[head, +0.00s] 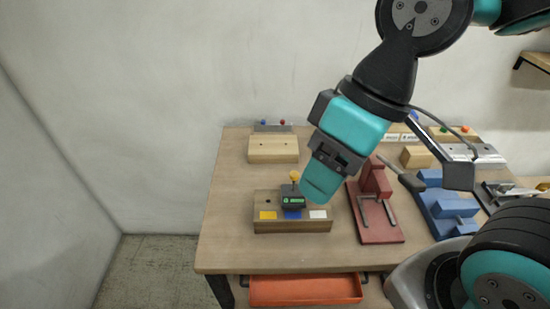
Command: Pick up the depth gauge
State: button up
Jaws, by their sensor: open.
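What looks like the depth gauge (292,199) is a small dark device with a lit green display and a yellow knob on top. It stands at the middle of a wooden block (263,226) with yellow, blue and white patches on its front. My gripper (319,189) is in the head view, pointing down and left, just right of the gauge. It is open and appears empty. Its teal end hides part of the block's right side, and the gap between its fingers is hard to see. I cannot tell its exact height above the table.
A red fixture (377,224) stands right of the wooden block, with blue fixtures (448,208) beyond it. A second wooden block (273,149) lies behind. An orange tray (305,290) sits below the table's front edge. The table's (226,238) left side is bare.

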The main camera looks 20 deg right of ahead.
aim_at(290, 198)
jog(key=z, duration=1.25)
jog(key=k, duration=1.1)
jog(key=u, duration=1.6)
jog(key=i, duration=0.5)
jog(key=u, duration=0.1)
